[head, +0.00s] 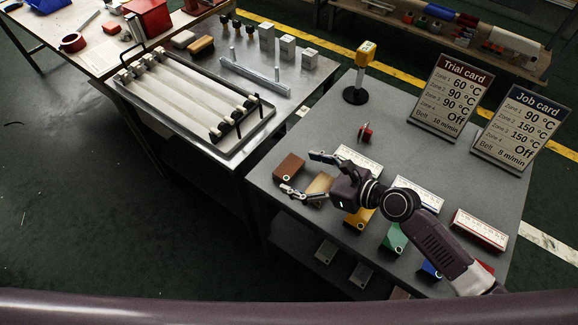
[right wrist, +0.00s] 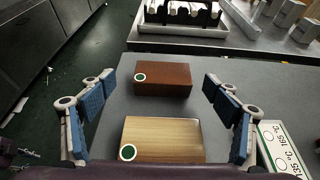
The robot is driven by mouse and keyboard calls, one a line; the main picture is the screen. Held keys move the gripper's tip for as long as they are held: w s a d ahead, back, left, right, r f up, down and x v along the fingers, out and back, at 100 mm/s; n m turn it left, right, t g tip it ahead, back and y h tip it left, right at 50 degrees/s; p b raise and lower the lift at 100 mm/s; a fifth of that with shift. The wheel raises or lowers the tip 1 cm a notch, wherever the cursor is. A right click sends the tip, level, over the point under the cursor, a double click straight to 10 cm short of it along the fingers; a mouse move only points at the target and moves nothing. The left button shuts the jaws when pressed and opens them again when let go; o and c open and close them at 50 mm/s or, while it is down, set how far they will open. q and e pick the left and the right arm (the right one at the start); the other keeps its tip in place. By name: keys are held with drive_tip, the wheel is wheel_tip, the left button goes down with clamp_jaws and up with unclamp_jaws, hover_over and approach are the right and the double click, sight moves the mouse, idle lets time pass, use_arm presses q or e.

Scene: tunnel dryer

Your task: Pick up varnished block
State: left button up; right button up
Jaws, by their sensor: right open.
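A reddish-brown block (head: 289,167) with a glossy look lies on the grey table, at its left edge; in the right wrist view (right wrist: 163,76) it has a green round mark. A light wood-grained block (head: 319,186) lies beside it, nearer my wrist; it also shows in the right wrist view (right wrist: 163,138). I cannot tell for certain which one is the varnished block. My right gripper (head: 304,174) is open and empty above these blocks. In the right wrist view, its fingers spread either side, with the brown block ahead between the tips. My left gripper is not in view.
Two cards (head: 450,95) and a yellow-topped stand (head: 357,80) are behind.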

sight(291, 168)
drive_tip(key=x, duration=0.4)
drive_tip(key=shift+w+a+f, duration=0.1)
drive_tip(key=shift+w+f, duration=0.2)
drive_tip(key=shift+w, duration=0.05)
drive_tip(key=shift+w+a, duration=0.1)
drive_tip(key=c, duration=0.9)
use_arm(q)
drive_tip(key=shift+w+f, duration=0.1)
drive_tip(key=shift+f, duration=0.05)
use_arm(e)
drive_tip(key=c, duration=0.4)
drive_tip(key=shift+o, duration=0.2)
